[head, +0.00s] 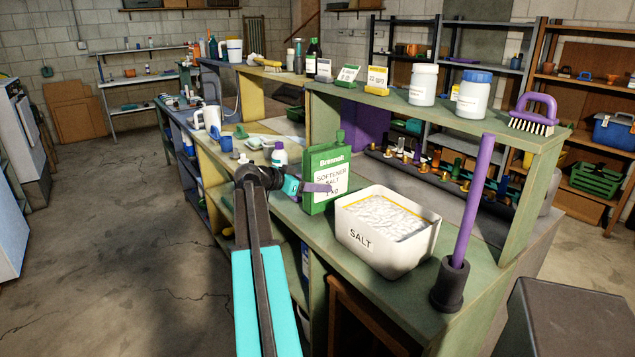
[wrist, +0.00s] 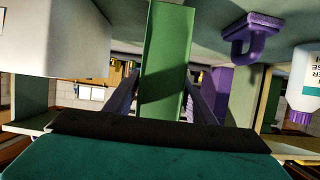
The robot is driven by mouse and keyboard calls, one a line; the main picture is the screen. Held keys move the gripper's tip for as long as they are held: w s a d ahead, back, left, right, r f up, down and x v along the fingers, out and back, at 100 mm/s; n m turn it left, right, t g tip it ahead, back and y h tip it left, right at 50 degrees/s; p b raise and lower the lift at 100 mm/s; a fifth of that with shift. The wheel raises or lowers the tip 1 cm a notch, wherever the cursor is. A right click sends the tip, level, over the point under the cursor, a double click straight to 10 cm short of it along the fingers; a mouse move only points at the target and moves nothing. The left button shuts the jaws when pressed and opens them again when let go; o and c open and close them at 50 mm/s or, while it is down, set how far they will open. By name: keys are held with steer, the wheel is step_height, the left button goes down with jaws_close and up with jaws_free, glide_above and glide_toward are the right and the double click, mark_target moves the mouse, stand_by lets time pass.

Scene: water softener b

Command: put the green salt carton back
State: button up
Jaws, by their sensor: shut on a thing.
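In the wrist view, which looks upside down, the carton (wrist: 165,70) stands between the two fingers (wrist: 162,98). I cannot tell whether its base touches the counter. The bin also shows at the upper left of the wrist view (wrist: 55,38).
A white bottle (head: 279,156) stands behind and left of the carton. A purple rod stands in a dark holder (head: 450,285) right of the bin. The raised shelf (head: 440,115) behind holds white jars, sign cards and a purple brush. A purple looped thing (wrist: 250,30) is near the carton.

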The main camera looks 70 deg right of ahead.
steer(key=shift+f+p, duration=0.35)
steer(key=shift+f, duration=0.95)
steer(key=o, duration=1.5)
steer(key=shift+f, duration=0.1)
steer(key=shift+a, duration=0.15)
steer(key=b+v, duration=0.2)
steer(key=v, duration=0.9)
steer(key=shift+w+a, duration=0.2)
steer(key=shift+a, duration=0.1)
